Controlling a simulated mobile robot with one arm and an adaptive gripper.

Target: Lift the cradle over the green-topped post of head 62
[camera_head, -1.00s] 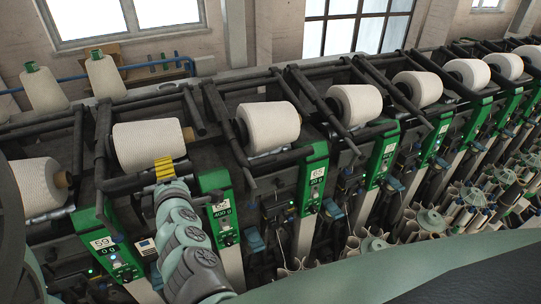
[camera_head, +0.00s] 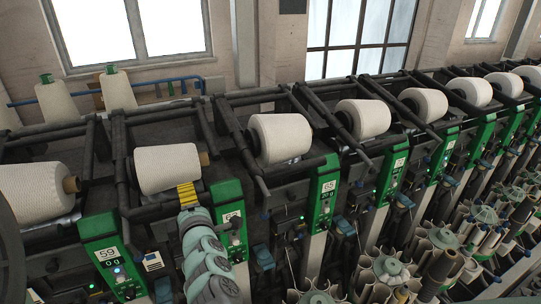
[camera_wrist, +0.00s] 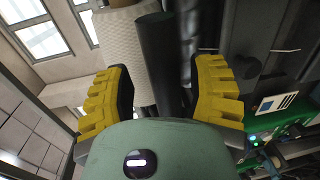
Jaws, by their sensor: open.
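The green-topped post of head 62 (camera_head: 228,200) stands just right of my gripper, and my arm partly hides its label. The cradle of this head is a dark bar frame (camera_head: 148,208) around a white yarn cone (camera_head: 167,168). Its front bar runs toward my gripper, left of the green top. My gripper (camera_head: 187,194) has yellow ribbed fingers and is at the end of this bar. In the wrist view, the fingers are apart, with a dark round bar (camera_wrist: 160,60) between them and the cone (camera_wrist: 122,45) beyond. Whether either finger touches the bar, I cannot tell.
Head 59's green post (camera_head: 103,250) stands to the left and head 65's (camera_head: 322,190) to the right, each with dark cradle bars and a cone nearby. Spare cones (camera_head: 57,103) stand behind. Bobbin magazines (camera_head: 390,268) fill the lower right.

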